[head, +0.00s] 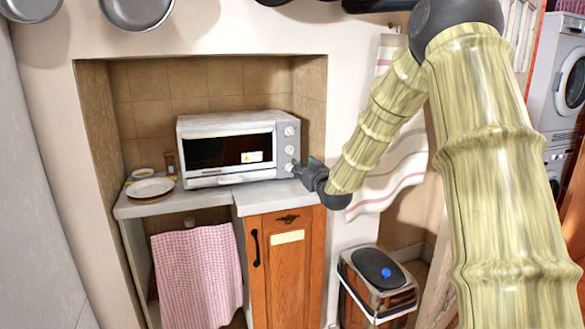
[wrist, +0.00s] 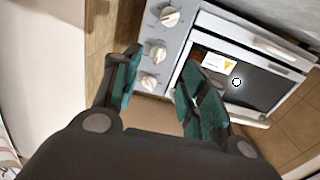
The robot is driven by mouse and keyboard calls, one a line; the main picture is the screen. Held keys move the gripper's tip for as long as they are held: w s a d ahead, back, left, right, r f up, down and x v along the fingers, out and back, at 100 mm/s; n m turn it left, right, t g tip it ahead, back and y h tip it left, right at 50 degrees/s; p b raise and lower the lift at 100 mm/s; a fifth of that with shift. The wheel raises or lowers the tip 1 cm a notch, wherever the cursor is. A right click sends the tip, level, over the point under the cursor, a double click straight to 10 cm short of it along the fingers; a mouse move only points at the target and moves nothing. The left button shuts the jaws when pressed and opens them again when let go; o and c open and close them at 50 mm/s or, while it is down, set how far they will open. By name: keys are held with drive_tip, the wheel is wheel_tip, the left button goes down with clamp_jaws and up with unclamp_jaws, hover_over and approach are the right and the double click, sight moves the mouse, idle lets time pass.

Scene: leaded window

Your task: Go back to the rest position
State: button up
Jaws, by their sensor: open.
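My gripper (head: 299,170) is at the lower right front of the toaster oven (head: 205,129), close to its lowest knob. My arm reaches down to it from the upper right. In the wrist view my gripper (wrist: 160,85) is open, with its two teal-padded fingers spread and nothing between them. The oven's control panel with white knobs (wrist: 152,83) lies beyond the fingertips. I cannot tell whether a finger touches a knob. The oven door (wrist: 238,80) is shut and carries a yellow and white label.
The oven stands on a grey counter (head: 223,194) in a tiled niche. White plates (head: 150,187) lie at its left. A checked towel (head: 197,275) hangs below, beside a wooden cabinet (head: 287,267). A bin (head: 378,277) stands at the right. Pans (head: 137,11) hang at the upper left.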

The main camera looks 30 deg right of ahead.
drive_tip(key=s+a+f+g+y+p, duration=0.1)
drive_tip(key=s+a+f+g+p, duration=0.15)
drive_tip(key=s+a+f, duration=0.6)
drive_tip(key=s+a+f+n+g+y+p, duration=0.1)
drive_tip(key=s+a+f+g, duration=0.3)
drive_tip(key=f, duration=0.9)
drive_tip(key=s+a+f+g+y+p, duration=0.1)
drive_tip(key=s+a+f+g+p, duration=0.15)
drive_tip(key=a+f, duration=0.65)
drive_tip(key=s+a+f+g+p, duration=0.1)
drive_tip(key=s+a+f, duration=0.3)
drive_tip(key=s, duration=0.9)
drive_tip(key=s+a+f+g+y+p, duration=0.1)
drive_tip(key=s+a+f+g, duration=0.3)
drive_tip(key=s, duration=0.9)
drive_tip(key=s+a+f+n+g+p, duration=0.1)
drive_tip(key=s+a+f+g+p, duration=0.1)
drive_tip(key=s+f, duration=0.5)
drive_tip(key=s+a+g, duration=0.1)
drive_tip(key=s+a, duration=0.1)
drive_tip(key=s, duration=0.4)
drive_tip(key=shift+s+a+f+y+p, duration=0.25)
drive_tip(key=shift+f+y+p, duration=0.05)
drive_tip(key=shift+p, duration=0.1)
